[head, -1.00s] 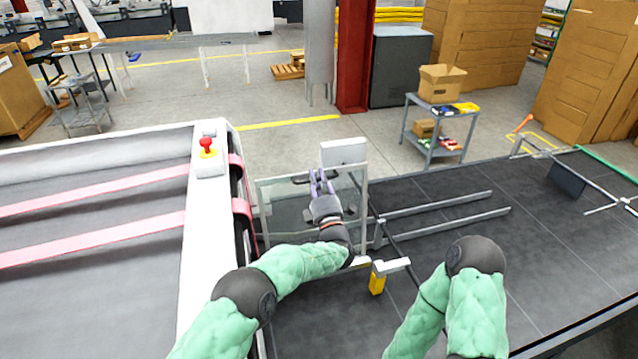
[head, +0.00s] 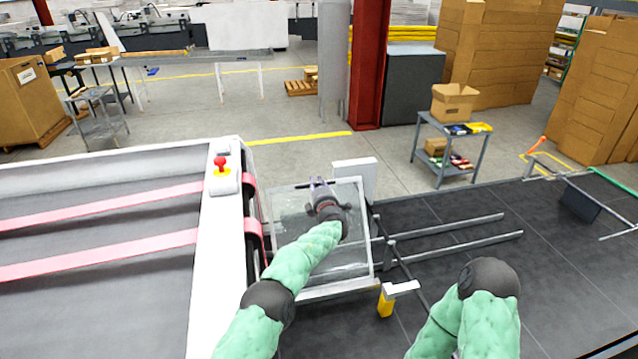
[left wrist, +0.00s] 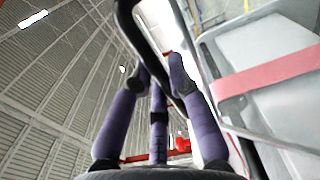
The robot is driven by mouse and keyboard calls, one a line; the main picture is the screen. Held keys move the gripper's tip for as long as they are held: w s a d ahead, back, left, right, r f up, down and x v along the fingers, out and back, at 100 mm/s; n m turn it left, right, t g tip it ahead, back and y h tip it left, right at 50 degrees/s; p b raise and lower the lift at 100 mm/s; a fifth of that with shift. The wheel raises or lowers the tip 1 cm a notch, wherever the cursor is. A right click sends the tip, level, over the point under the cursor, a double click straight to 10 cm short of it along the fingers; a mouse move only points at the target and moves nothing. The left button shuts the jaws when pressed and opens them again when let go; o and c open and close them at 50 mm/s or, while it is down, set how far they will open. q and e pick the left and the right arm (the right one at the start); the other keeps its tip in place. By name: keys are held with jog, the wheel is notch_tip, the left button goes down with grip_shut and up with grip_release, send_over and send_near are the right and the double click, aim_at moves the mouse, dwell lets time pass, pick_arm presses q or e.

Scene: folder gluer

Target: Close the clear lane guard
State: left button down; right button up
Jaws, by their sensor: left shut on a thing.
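The clear lane guard (head: 345,258) is a see-through panel in a pale metal frame, between the belt unit's white side rail and the dark table. It looks tilted, its near edge low in the head view. My left gripper (head: 318,184) is over the guard's far part, partly hidden by its own wrist. In the left wrist view its purple fingers (left wrist: 160,75) are shut around a dark bar (left wrist: 138,32), which looks like the guard's handle. My right arm shows at the lower right of the head view, but its gripper is out of view.
A red button (head: 221,162) sits on the white rail (head: 216,240), left of the guard. A white plate (head: 356,175) stands behind the guard. Metal rails (head: 455,227) and a yellow block with a white top (head: 386,303) are to its right. The dark table is largely clear further right.

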pick_arm(q)
jog(key=shift+w+a+f+p, duration=0.1)
jog(key=shift+w+f+p, duration=0.2)
jog(key=shift+w+f, duration=0.25)
jog(key=c, duration=1.4)
grip_release()
jog(key=shift+c, duration=0.2)
jog(key=shift+r, duration=0.1)
jog(key=shift+s+d+r, duration=0.1)
jog(key=shift+s+d, duration=0.05)
jog(key=shift+s, duration=0.45)
jog(key=shift+s+d+r, duration=0.1)
jog(key=shift+s, duration=0.5)
jog(key=s+d, duration=0.1)
jog(key=s, duration=0.8)
jog(key=shift+s+d, duration=0.15)
jog(key=shift+d, duration=0.2)
jog(key=shift+r, duration=0.1)
jog(key=shift+c, duration=0.3)
